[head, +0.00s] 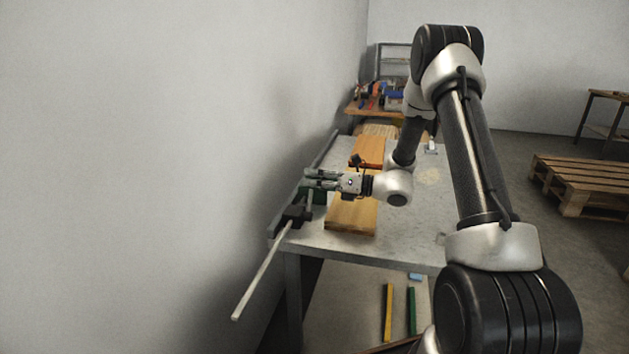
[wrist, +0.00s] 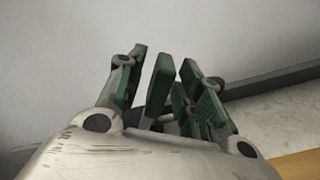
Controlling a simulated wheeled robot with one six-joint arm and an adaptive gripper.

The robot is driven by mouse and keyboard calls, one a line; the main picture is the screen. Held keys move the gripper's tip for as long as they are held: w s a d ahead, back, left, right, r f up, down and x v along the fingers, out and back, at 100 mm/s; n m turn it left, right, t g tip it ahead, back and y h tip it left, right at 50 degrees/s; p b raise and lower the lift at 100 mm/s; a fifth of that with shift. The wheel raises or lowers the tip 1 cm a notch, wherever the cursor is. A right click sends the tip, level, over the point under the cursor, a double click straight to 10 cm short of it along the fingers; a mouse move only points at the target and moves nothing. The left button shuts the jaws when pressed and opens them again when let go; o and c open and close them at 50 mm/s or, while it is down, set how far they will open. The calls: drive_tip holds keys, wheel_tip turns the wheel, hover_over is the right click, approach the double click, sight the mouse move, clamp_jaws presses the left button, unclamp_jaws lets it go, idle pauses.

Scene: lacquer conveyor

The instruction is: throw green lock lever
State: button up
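The green lock lever (wrist: 158,78) stands up between the two fingers of my gripper (wrist: 165,62) in the wrist view. My gripper is open, with a finger on each side of the lever and a visible gap at both sides. The finger pads are also green. In the head view my gripper (head: 312,178) is level above the left edge of the table, over a small green part (head: 319,197). The lever itself is hard to make out there, and its base is hidden in the wrist view.
A grey table (head: 408,232) holds a wooden board (head: 351,218) and an orange board (head: 368,149). A dark rail with a black block (head: 297,215) runs along the wall side. A pale rod (head: 261,275) sticks out past the near edge. A pallet (head: 580,185) lies at right.

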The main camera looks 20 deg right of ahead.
clamp_jaws()
drive_tip(key=shift+s+a+r, duration=0.1)
drive_tip(key=shift+s+a+r+n, duration=0.35)
drive_tip(key=shift+s+n, duration=0.2)
drive_tip(key=shift+n, duration=0.35)
drive_tip(key=s+a+f+n, duration=0.1)
drive_tip(key=s+a+n, duration=0.4)
drive_tip(key=s+n, duration=0.4)
drive_tip(key=shift+s+a+n, duration=0.2)
drive_tip(key=shift+s+n, duration=0.05)
drive_tip(key=shift+n, duration=1.35)
unclamp_jaws()
